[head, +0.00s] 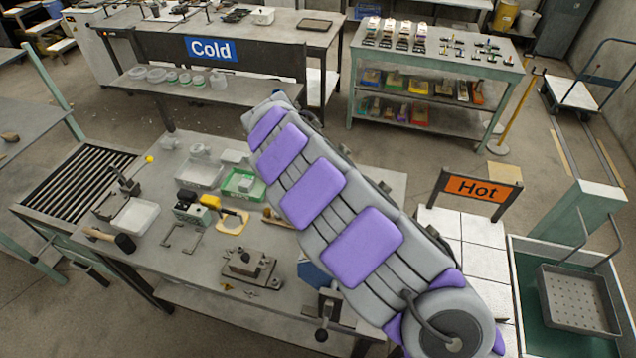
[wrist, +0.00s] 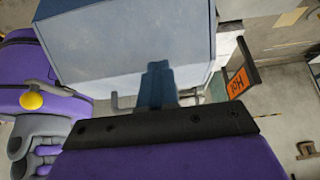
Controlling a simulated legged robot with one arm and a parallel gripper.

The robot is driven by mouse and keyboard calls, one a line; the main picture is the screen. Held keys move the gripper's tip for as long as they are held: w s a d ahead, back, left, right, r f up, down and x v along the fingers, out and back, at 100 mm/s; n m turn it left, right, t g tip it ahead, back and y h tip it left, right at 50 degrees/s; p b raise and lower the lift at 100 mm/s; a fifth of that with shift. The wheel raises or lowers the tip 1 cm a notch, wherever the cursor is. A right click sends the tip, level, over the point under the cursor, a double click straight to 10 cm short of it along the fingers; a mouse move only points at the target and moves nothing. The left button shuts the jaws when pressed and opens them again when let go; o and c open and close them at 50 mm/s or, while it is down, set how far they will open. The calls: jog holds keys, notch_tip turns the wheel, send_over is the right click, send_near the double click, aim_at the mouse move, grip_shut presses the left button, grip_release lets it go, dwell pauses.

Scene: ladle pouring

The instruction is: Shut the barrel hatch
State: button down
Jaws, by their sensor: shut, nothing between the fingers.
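A large blue-grey box-like body (wrist: 125,45) fills the top middle of the wrist view. It may be the barrel or its hatch; I cannot tell which. Part of a blue thing (head: 313,275) shows beside my arm on the table in the head view, mostly hidden by the arm. My gripper (wrist: 158,68) points at the blue-grey body in the wrist view, with its fingers together and empty. I cannot tell whether they touch it. My gripper is hidden behind my arm in the head view. Whether the hatch stands open cannot be seen.
A yellow ball knob (wrist: 31,101) shows at the left of the wrist view. The worktable (head: 200,265) holds a green tray (head: 243,183), a metal fixture (head: 248,265) and a mallet (head: 110,238). The "Hot" sign (head: 477,187) stands right of my arm, above white tiles.

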jog(key=p+v, duration=0.5)
jog(key=v, duration=1.2)
jog(key=shift+f, duration=0.1)
jog(key=s+d+r+n+y+b, duration=0.1)
jog(key=s+d+n+b, duration=0.3)
jog(key=s+d, duration=0.4)
jog(key=s+d+n+y+b, duration=0.1)
jog(key=s+d+n+b, duration=0.2)
jog(key=s+d+n, duration=0.5)
jog(key=s+d+f+n+y+b, duration=0.1)
jog(key=s+d+f+n+b, duration=0.1)
jog(key=s+f, duration=0.4)
jog(key=s+d+f+n+y+b, duration=0.2)
jog(key=s+f+n+b, duration=0.2)
jog(key=s, duration=1.1)
notch_tip(320, 180, down, 3)
jog(key=n, duration=0.3)
jog(key=shift+s+d+r+y+b, duration=0.15)
jog(key=shift+s+d+y+b, duration=0.05)
jog(key=shift+s+y+b, duration=0.15)
